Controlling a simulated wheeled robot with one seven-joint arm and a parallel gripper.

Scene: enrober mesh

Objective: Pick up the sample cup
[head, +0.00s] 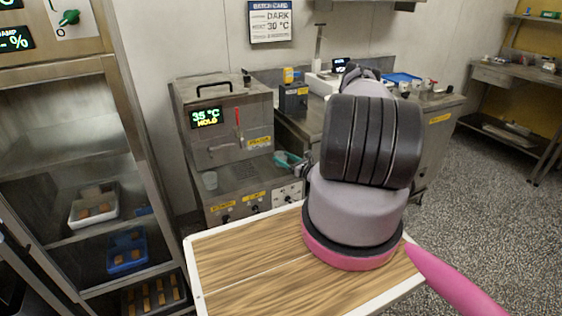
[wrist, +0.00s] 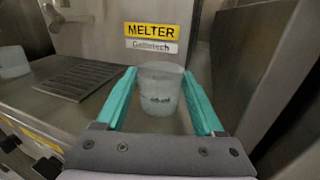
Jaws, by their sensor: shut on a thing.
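A translucent, pale sample cup (wrist: 161,88) with small dark print stands upright between the two teal fingers of my gripper (wrist: 159,74) in the wrist view. The fingers are shut on its sides, one on the left and one on the right. In the head view my gripper (head: 287,159) shows as a bit of teal left of my arm, at the right side of the steel melter. The held cup cannot be made out there. Whether its base touches the steel deck is unclear.
A second translucent cup (head: 209,180) stands on the left of the deck, also visible in the wrist view (wrist: 12,62). A slotted grate (wrist: 83,79) lies between the cups. The melter's steel wall (wrist: 98,38) rises close behind. A wood-topped table (head: 240,270) is nearest me.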

